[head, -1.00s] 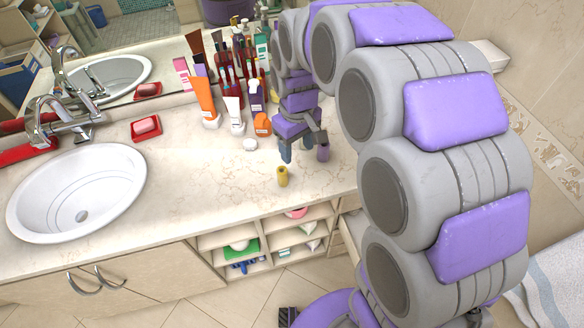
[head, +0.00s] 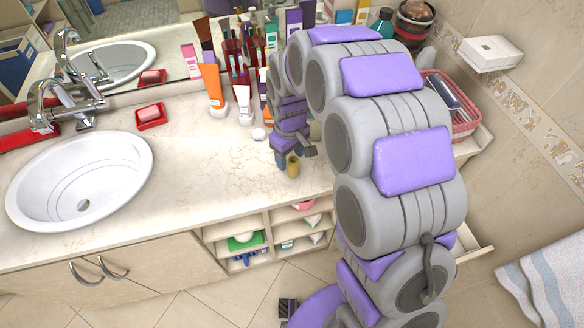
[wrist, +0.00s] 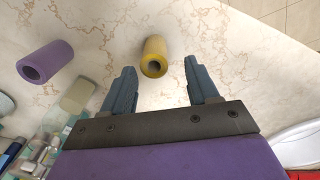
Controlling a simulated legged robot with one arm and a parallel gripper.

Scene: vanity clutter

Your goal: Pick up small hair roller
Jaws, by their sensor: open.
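My gripper (head: 292,154) is open and empty, low over the counter at the yellow roller. Its two blue-grey fingers (wrist: 160,68) are spread apart in the wrist view. I cannot tell whether they touch the roller.
Tubes and bottles (head: 240,80) crowd the back of the counter. A white sink (head: 120,190) and a red soap dish (head: 150,122) are to the left. Open shelves (head: 285,221) lie below the front edge. The counter between sink and gripper is clear.

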